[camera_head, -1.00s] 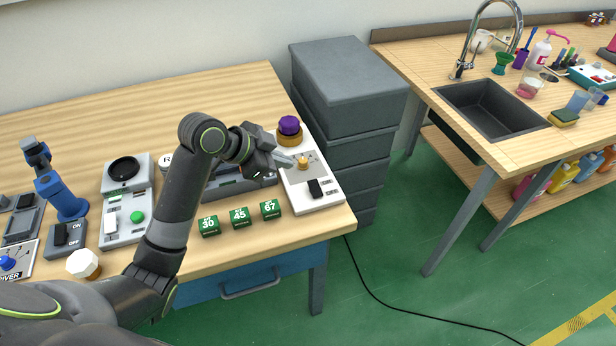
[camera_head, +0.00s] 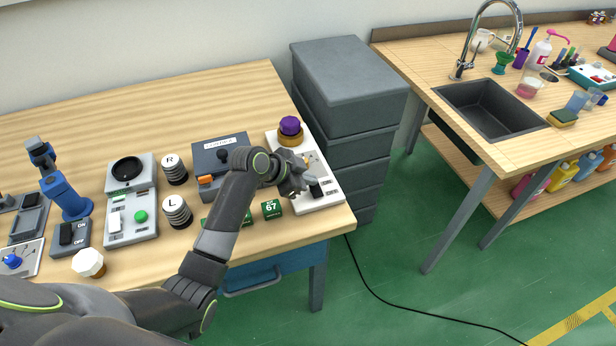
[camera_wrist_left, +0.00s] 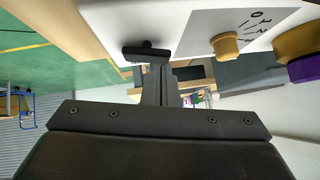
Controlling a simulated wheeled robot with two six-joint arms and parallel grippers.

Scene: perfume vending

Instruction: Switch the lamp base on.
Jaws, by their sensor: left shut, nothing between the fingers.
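The lamp base (camera_head: 325,203) is a white panel at the table's right edge. It carries a black rocker switch (camera_head: 317,191) at its near end, a gold knob by a numbered dial, and a purple piece (camera_head: 290,125) on a gold ring at its far end. My left gripper (camera_head: 308,182) is shut and empty, with its tips at the switch and partly over it. In the left wrist view the closed fingers (camera_wrist_left: 158,78) reach the edge of the black switch (camera_wrist_left: 146,50), with the gold knob (camera_wrist_left: 226,44) to the right. Contact and switch position cannot be told.
Green number blocks (camera_head: 271,209) stand left of the lamp base, partly behind my arm. A blue-grey device (camera_head: 218,150) and two ridged cylinders (camera_head: 174,169) marked R and L stand farther left. Grey drawers (camera_head: 350,90) stand beyond the table's right edge.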

